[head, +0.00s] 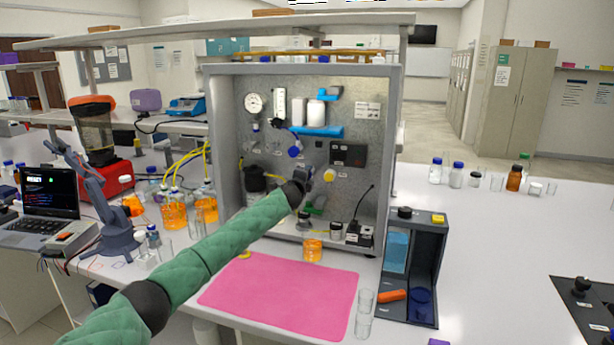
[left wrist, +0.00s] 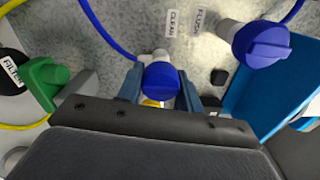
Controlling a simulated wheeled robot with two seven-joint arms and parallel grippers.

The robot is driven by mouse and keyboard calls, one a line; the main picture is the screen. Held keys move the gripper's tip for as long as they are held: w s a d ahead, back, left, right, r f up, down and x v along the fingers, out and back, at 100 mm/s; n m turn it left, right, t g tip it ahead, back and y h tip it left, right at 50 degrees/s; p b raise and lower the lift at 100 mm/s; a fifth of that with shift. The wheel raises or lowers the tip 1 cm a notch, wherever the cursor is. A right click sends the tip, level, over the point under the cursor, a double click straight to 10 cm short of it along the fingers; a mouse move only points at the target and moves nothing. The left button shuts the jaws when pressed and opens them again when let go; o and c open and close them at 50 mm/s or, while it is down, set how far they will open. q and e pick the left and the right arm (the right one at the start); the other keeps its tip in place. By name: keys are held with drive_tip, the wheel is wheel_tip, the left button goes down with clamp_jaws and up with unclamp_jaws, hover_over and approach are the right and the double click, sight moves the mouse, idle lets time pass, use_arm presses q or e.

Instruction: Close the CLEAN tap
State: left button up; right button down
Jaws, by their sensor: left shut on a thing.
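In the left wrist view a blue tap (left wrist: 160,80) on a white stem sits between the two blue fingers of my left gripper (left wrist: 160,92), near the label CLEAN (left wrist: 172,23). The gripper is shut on this tap. Whether the tap is turned open or closed I cannot tell. In the head view my left gripper (head: 303,178) is at the middle of the rig's metal panel (head: 345,88), and it hides the held tap. My right gripper is in neither view.
A second blue tap (left wrist: 262,43) is at the right of the wrist view, near another label. A green tap (left wrist: 45,80) is at the left, near FILTER. Blue and yellow tubes run close by. A pink mat (head: 290,300) and an orange-filled beaker (head: 313,250) are in front.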

use_arm(q)
drive_tip(key=shift+f, duration=0.1)
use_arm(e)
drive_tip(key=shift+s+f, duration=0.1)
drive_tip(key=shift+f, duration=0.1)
use_arm(q)
drive_tip(key=o, duration=1)
drive_tip(key=shift+s+a, duration=0.1)
drive_tip(key=shift+s, duration=0.35)
drive_tip(key=b+v, duration=0.2)
drive_tip(key=v, duration=0.4)
drive_tip(key=shift+s+a, duration=0.2)
drive_tip(key=shift+s, duration=0.15)
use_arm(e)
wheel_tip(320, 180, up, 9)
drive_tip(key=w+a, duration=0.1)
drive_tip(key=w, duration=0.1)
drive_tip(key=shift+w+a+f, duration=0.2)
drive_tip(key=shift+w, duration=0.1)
